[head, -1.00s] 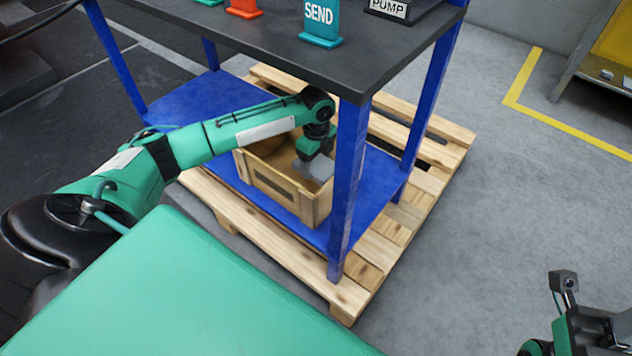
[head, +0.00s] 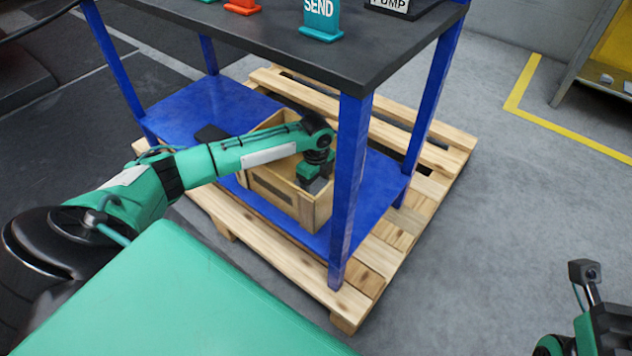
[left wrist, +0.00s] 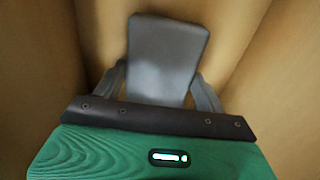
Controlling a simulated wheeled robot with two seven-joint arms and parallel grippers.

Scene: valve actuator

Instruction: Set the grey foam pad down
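The grey foam pad (left wrist: 165,55) is a flat rounded slab. In the left wrist view it sits between the two fingers of my left gripper (left wrist: 162,85), which appear to press on its side edges. My left gripper also shows in the head view (head: 316,184), pointing down inside the wooden crate (head: 277,193). There the pad is mostly hidden by the gripper and the crate wall. I cannot tell whether the pad touches the crate floor. Part of my right arm's end shows at the lower right of the head view; its fingers cannot be made out.
The crate stands on the blue lower shelf (head: 190,108) of a bench. A blue leg (head: 350,175) rises close to its right. A wooden pallet (head: 262,253) lies below.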

